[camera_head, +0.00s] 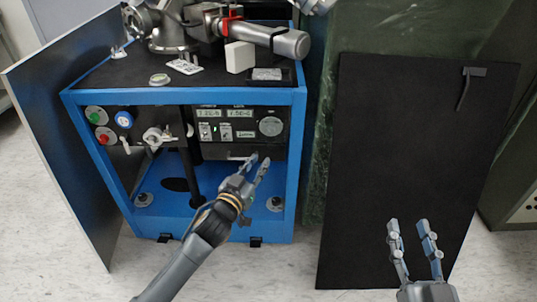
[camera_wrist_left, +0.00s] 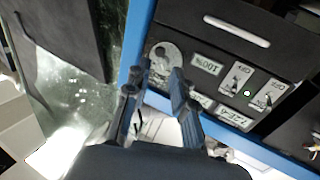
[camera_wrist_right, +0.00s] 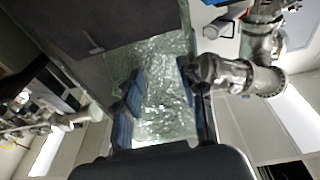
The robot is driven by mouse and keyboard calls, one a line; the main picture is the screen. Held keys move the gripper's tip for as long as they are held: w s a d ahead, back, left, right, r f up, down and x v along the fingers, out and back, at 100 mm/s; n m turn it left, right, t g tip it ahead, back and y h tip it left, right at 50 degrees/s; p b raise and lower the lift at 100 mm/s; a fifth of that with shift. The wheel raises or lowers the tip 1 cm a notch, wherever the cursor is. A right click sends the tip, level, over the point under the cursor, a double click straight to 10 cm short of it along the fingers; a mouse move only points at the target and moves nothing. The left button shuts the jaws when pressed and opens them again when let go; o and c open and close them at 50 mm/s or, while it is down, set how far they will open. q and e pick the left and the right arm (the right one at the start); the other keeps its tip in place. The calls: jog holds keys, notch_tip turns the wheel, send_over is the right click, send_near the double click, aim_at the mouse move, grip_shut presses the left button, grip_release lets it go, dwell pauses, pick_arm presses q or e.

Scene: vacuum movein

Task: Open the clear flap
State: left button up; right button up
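A blue-framed machine (camera_head: 75,97) stands at left with its front open. Its black control panel (camera_head: 225,148) carries displays, switches and a round dial. A white bar handle (camera_head: 238,158) lies along the panel's lower edge; it also shows in the left wrist view (camera_wrist_left: 237,31). I cannot clearly make out the clear flap's outline. My left gripper (camera_head: 259,160) is open and empty, its fingertips just right of the handle in the head view; contact cannot be told. My right gripper (camera_head: 408,222) is open and empty, in front of a black panel (camera_head: 400,150), away from the machine.
A removed side panel (camera_head: 60,120) leans at the machine's left. Metal vacuum fittings (camera_head: 290,43) and small loose items sit on its top. A green marbled surface (camera_head: 350,30) is behind the black panel. Pale floor (camera_head: 290,265) is open in front.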

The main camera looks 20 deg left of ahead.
aim_at(270, 147)
pick_arm(q)
jog(key=w, duration=0.3)
jog(key=w+b, duration=0.1)
jog(key=w, duration=0.1)
jog(key=shift+w+d, duration=0.4)
jog(key=shift+w, duration=0.45)
pick_arm(e)
notch_tip(270, 147, up, 7)
jog(key=s+t+y, duration=0.1)
jog(key=s+t, duration=0.1)
jog(key=t, duration=0.2)
jog(key=shift+s+a+t+y, duration=0.15)
jog(key=shift+s+t+y, duration=0.15)
pick_arm(q)
jog(key=shift+c, duration=0.5)
grip_shut()
